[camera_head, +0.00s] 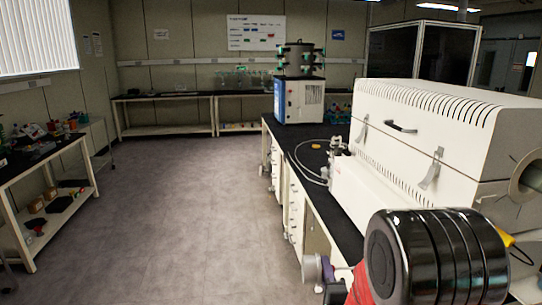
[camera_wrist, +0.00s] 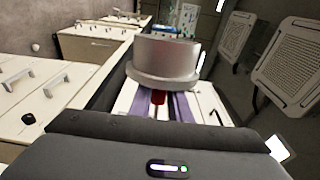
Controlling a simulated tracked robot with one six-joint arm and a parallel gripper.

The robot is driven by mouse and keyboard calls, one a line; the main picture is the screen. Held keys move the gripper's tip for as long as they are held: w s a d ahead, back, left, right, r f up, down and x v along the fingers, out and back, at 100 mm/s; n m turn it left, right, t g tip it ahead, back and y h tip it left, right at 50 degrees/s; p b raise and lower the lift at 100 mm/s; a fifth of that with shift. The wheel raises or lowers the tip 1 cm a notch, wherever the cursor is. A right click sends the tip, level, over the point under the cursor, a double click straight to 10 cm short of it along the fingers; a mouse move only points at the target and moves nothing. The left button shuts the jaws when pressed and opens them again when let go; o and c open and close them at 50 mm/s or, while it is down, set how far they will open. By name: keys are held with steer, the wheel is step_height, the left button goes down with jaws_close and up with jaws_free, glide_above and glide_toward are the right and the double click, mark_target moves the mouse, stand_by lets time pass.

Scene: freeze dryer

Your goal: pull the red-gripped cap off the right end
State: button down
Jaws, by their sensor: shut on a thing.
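A silver metal cap (camera_wrist: 165,60) with a wide flange fills the upper middle of the wrist view. Its short red grip (camera_wrist: 158,97) is between the purple finger pads of my gripper (camera_wrist: 158,100), which is shut on it. In the head view the grey cap (camera_head: 311,268) and my gripper (camera_head: 327,270) are low in the middle, in front of the bench drawers and partly hidden by my arm. The cap is apart from the white furnace (camera_head: 420,130). The furnace's right end shows a round opening (camera_head: 528,178) with a pale rim.
The furnace stands on a dark-topped bench (camera_head: 310,155) with white drawers. A white and blue instrument (camera_head: 300,100) is farther back on it. A side table (camera_head: 45,150) with small items stands at left. The floor (camera_head: 200,200) between is clear. My black arm joint blocks the lower right.

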stand_by(0.5)
steer(key=s+f, duration=0.5)
steer(key=f, duration=0.1)
steer(key=shift+a+f, duration=0.1)
stand_by(0.4)
